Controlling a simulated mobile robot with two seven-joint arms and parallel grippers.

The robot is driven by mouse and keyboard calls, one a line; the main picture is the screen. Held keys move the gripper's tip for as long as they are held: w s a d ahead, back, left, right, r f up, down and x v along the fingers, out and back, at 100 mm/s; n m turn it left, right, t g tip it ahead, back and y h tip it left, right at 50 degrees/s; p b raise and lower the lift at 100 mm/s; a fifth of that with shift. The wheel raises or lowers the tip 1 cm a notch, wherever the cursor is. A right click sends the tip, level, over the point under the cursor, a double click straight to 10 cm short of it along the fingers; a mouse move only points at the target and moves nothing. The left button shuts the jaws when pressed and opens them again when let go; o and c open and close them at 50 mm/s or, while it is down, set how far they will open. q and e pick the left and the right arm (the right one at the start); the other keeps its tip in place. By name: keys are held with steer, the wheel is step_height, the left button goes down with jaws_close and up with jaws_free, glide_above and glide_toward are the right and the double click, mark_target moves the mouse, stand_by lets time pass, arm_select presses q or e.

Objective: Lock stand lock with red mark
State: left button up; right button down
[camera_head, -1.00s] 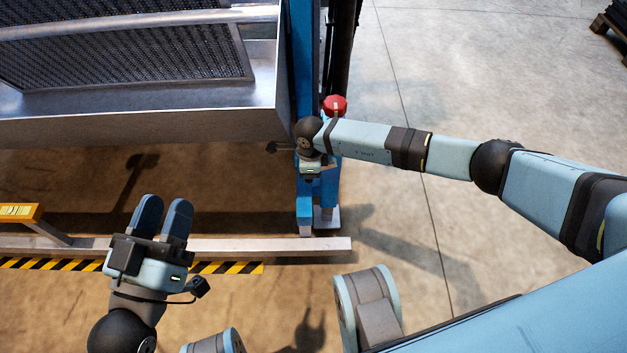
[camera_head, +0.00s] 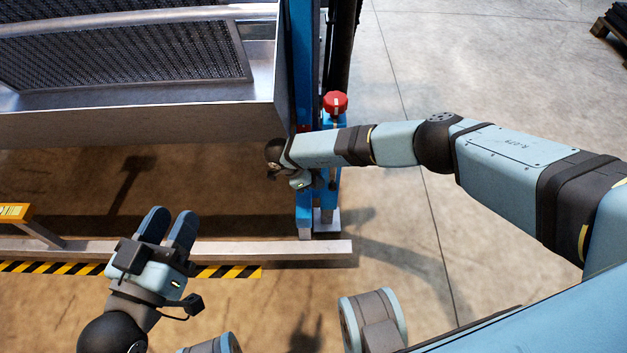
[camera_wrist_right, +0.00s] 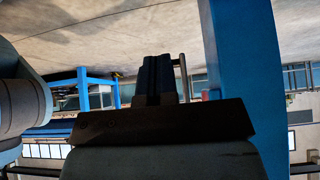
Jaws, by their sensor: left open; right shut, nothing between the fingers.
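A small red spot shows on the stand just above my right wrist. My right gripper (camera_wrist_right: 158,60) is shut and empty, its fingers together beside the blue post in the right wrist view. A thin dark bar (camera_wrist_right: 183,75) stands close to the right of the fingers; I cannot tell if they touch. In the head view my right wrist hides the fingers and part of the stand. My left gripper (camera_head: 170,216) is open and empty, away from the stand.
The metal sieve box (camera_head: 140,122) with mesh frames fills the upper left. A grey floor beam (camera_head: 230,252) with striped tape runs below, with a yellow block (camera_head: 14,214) at the left. The floor right of the stand is mostly clear.

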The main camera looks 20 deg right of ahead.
arm_select(q)
steer(key=shift+s+f+g, duration=0.1)
steer(key=shift+f+g, duration=0.2)
steer(key=shift+f, duration=0.2)
arm_select(e)
steer(key=shift+s+d+f, duration=0.2)
steer(key=shift+d+f, duration=0.15)
steer(key=shift+d, duration=0.3)
arm_select(q)
steer(key=shift+r, duration=0.1)
arm_select(e)
steer(key=shift+s+d+f, duration=0.1)
steer(key=shift+d+f, duration=0.1)
steer(key=shift+d, duration=0.15)
arm_select(q)
steer(key=a+r+p, duration=0.1)
steer(key=a+r+t, duration=0.1)
steer(key=shift+w+a+r+n+t+p, duration=0.1)
steer(key=shift+w+r+n+t+p, duration=0.1)
steer(key=shift+r+n+t+p, duration=0.15)
arm_select(e)
steer(key=w+a+r, duration=0.2)
steer(key=a+r, duration=0.1)
steer(key=a, duration=0.3)
steer(key=w+a+r, duration=0.1)
steer(key=a+r, duration=0.2)
steer(key=a, duration=0.4)
steer(key=shift+w+r, duration=0.35)
steer(key=shift+w, duration=0.05)
